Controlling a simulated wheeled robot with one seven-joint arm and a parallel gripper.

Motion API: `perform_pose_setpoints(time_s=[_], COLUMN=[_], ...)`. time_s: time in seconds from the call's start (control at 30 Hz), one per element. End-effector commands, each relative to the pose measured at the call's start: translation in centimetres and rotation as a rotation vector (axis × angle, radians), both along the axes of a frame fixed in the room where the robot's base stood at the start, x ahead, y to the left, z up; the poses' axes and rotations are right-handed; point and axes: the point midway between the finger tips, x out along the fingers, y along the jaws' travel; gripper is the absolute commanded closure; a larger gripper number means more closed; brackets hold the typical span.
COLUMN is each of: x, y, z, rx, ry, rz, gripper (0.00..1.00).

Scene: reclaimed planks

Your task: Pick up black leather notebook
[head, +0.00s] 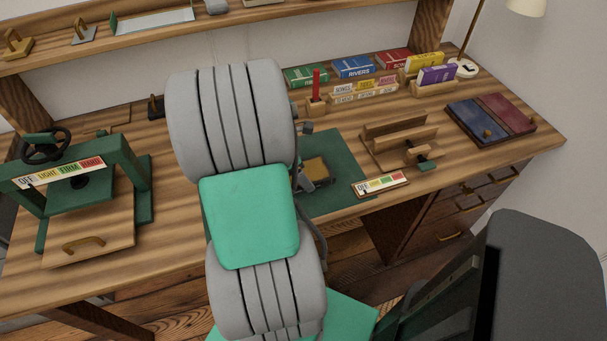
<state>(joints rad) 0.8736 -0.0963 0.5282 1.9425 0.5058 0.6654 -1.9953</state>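I cannot pick out a black leather notebook for certain. A small tan and dark flat item (317,170) lies on the green mat (345,165) in the middle of the desk, partly covered by my arm; I cannot tell what it is. My grey and green arm fills the middle of the view. My gripper (303,172) is mostly hidden behind the arm, at or over the mat's left part beside this item. Its fingers do not show clearly, so I cannot see whether it holds anything.
A green press (128,172) stands at left on the plank desk. Coloured books (352,67) and card racks (365,90) line the back. A wooden stand (400,140), a labelled strip (381,184), blue and maroon panels (478,120) and a lamp (462,68) are at right.

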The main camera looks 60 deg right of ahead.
Motion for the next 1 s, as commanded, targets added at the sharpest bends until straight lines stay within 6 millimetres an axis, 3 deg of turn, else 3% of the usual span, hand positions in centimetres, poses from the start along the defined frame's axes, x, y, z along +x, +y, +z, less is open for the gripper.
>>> perform_pose_setpoints(time_s=[0.5, 0.77, 1.0], x=[0.0, 0.0, 0.1], y=[0.0, 0.0, -0.1], z=[0.1, 0.3, 3.3], rx=[-0.001, -0.002, -0.005], ry=[-0.001, -0.001, -0.004], rz=[-0.001, 0.0, 0.0], gripper=[0.65, 0.65, 0.66])
